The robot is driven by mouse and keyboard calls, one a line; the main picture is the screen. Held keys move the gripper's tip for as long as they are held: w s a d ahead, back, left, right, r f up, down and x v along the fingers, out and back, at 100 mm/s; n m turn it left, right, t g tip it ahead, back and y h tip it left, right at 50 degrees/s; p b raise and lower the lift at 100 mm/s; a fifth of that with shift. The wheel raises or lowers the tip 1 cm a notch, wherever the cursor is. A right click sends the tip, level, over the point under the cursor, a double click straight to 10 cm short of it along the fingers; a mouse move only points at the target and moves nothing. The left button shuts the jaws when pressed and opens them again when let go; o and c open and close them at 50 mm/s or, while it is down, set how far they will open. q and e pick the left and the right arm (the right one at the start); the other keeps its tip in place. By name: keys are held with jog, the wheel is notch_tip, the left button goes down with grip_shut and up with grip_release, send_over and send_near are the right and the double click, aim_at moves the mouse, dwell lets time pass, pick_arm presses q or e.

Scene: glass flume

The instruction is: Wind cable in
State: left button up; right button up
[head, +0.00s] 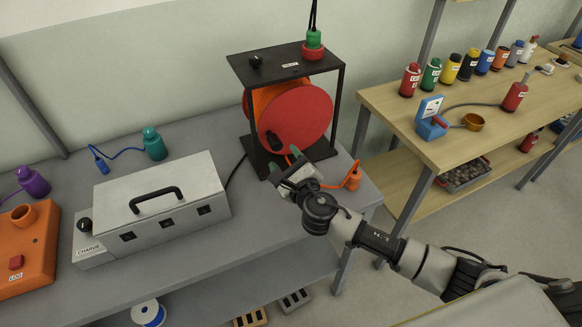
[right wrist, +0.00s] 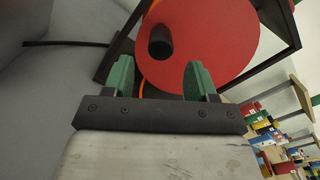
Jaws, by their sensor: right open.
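The cable reel (head: 295,120) has a red round side plate and stands in a black frame (head: 338,95) on the grey bench. A black crank knob (head: 272,141) sticks out from the plate's lower left; it also shows in the right wrist view (right wrist: 161,41). The orange cable (head: 325,186) runs from the reel's foot to an orange plug (head: 353,178) at the bench's right. My right gripper (head: 284,168) is open and empty, just in front of the reel. In the right wrist view the knob lies beyond the green fingertips (right wrist: 158,75), not between them. My left gripper is out of view.
A grey charger box (head: 160,195) with a black handle stands left of the reel. An orange box (head: 28,255) is at the far left. A wooden shelf (head: 460,140) with several coloured bottles stands right, across a gap.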

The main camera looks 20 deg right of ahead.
jog(key=shift+s+d, duration=0.2)
jog(key=shift+s, duration=1.35)
